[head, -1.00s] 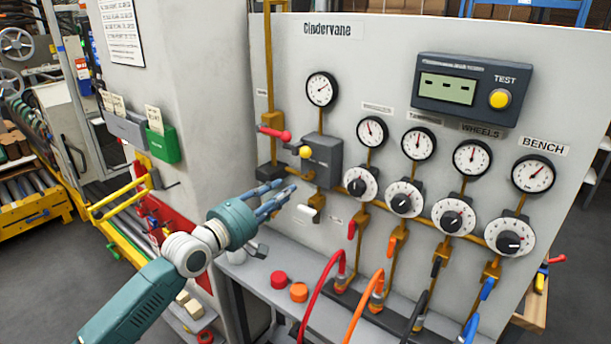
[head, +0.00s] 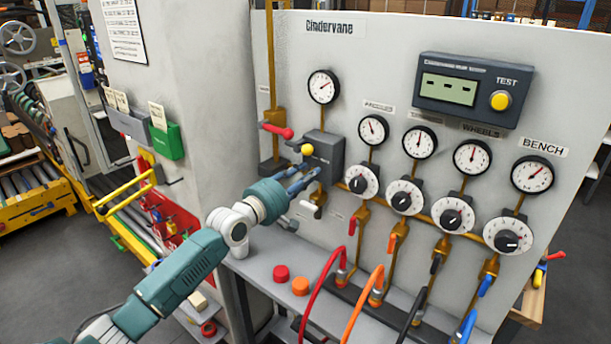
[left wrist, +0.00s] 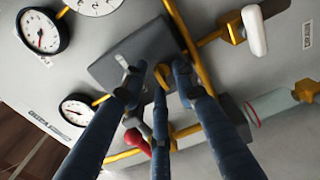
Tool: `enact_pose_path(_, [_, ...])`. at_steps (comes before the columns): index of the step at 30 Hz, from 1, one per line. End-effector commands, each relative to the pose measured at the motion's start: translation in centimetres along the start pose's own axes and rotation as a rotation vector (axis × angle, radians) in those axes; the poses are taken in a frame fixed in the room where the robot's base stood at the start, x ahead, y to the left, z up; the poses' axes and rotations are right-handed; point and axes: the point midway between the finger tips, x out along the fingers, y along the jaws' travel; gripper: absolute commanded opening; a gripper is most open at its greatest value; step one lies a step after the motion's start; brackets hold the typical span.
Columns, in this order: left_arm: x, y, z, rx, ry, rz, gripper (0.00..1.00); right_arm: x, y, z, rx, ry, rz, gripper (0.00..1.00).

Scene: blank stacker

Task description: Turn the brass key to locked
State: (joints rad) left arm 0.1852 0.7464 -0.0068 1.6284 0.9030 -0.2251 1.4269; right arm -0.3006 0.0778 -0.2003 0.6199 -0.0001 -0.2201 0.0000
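The dark grey box (head: 325,150) on the pale panel carries a round yellow knob (head: 308,150). I cannot make out the brass key; my fingers cover the lower left of the box, where a small brass piece showed earlier. My left gripper (head: 312,175) has its blue fingers apart, with their tips at the face of this box. In the left wrist view the fingers (left wrist: 160,72) reach toward the dark box (left wrist: 112,68), spread, with nothing clearly held between them. I cannot tell whether they touch it. My right gripper is not in view.
A red-handled valve (head: 277,130) is just left of the box. A white handle (head: 310,208) hangs just below my fingers. White dials (head: 362,181) and gauges are to the right. Red and orange hoses (head: 318,290) rise from the ledge below, with a red cap (head: 281,272).

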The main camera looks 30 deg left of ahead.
Motion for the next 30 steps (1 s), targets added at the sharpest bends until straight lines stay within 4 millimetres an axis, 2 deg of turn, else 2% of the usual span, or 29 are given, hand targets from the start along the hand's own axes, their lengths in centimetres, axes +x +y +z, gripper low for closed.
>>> enact_pose_path(1, [-0.01, 0.0, 0.0, 0.0, 0.0, 0.0, 0.17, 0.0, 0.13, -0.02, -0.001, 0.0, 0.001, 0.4])
enact_pose_path(3, [-0.02, 0.0, 0.0, 0.0, 0.0, 0.0, 0.03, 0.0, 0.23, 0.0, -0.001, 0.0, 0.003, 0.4])
enact_pose_path(4, [-0.02, 0.0, -0.01, 0.0, 0.0, 0.0, 0.0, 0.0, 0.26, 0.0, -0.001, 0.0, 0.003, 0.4])
enact_pose_path(17, [-0.03, -0.04, 0.02, 0.044, 0.0, -0.001, 0.0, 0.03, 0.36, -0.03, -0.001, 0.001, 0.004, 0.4])
enact_pose_path(23, [-0.02, -0.08, 0.08, 0.155, -0.001, -0.001, 0.0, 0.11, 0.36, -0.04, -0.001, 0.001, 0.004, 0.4])
enact_pose_path(30, [-0.02, -0.08, 0.14, 0.367, -0.001, -0.001, 0.0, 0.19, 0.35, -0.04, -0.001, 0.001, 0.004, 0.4])
